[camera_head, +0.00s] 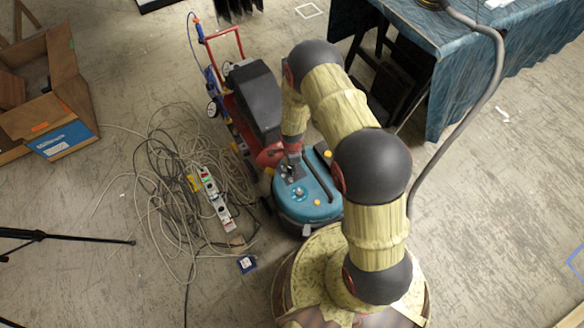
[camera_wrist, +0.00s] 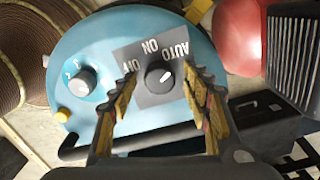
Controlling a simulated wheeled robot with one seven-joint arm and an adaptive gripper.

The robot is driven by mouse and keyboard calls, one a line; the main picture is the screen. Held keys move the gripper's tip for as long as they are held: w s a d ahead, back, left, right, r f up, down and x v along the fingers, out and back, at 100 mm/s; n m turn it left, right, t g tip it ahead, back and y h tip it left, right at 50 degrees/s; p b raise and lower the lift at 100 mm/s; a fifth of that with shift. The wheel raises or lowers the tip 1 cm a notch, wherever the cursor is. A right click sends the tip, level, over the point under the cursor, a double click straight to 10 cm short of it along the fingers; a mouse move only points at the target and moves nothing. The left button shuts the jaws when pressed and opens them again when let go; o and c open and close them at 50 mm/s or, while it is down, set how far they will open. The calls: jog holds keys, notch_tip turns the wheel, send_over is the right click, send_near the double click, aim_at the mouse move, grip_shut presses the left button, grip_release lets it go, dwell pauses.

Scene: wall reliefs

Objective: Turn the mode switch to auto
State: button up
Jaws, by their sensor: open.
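The mode switch (camera_wrist: 158,82) is a round black knob on a dark grey plate (camera_wrist: 132,57) atop a blue, round-topped machine (camera_head: 322,207). The plate reads OFF, ON and AUTO, upside down in the wrist view. The knob's white mark slants up and right, on the AUTO side. My gripper (camera_wrist: 160,74) is open, one finger on each side of the knob. I cannot tell whether the fingers touch it. In the head view my gripper (camera_head: 291,158) reaches down over the machine's top, and the knob is largely hidden there.
A white dial (camera_wrist: 82,81) and a yellow button (camera_wrist: 62,115) sit left of the plate. A black handle (camera_wrist: 140,141) crosses the machine's top. A red machine (camera_head: 252,100) stands close behind. Tangled cables (camera_head: 170,190) and a power strip (camera_head: 212,195) lie to the left.

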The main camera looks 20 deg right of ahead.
notch_tip(320, 180, up, 12)
dwell(0.6)
dwell(0.5)
